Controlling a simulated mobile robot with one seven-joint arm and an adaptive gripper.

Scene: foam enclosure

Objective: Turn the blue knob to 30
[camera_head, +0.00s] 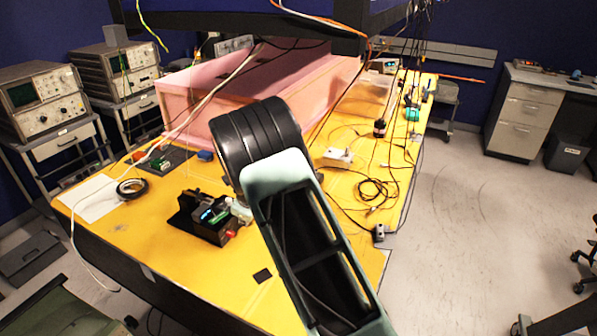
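A small blue piece (205,155) sits on the yellow table by the near side of the pink foam enclosure, left of my arm. It is too small for me to tell whether it is the blue knob, and no number or scale is readable. A dark device (203,222) with a lit blue-green display stands on the table left of my arm, with a red part (231,235) at its front right corner. My arm's pale link and black joint cross the middle of the view. I cannot make out my gripper's fingers; the arm hides what lies behind it.
The yellow table (130,235) holds a tape roll (132,188), white paper (92,199), a white power strip (338,158) and coiled black cable (378,190). The pink foam enclosure (190,110) stands behind. Loose cables hang across it. Open floor lies to the right.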

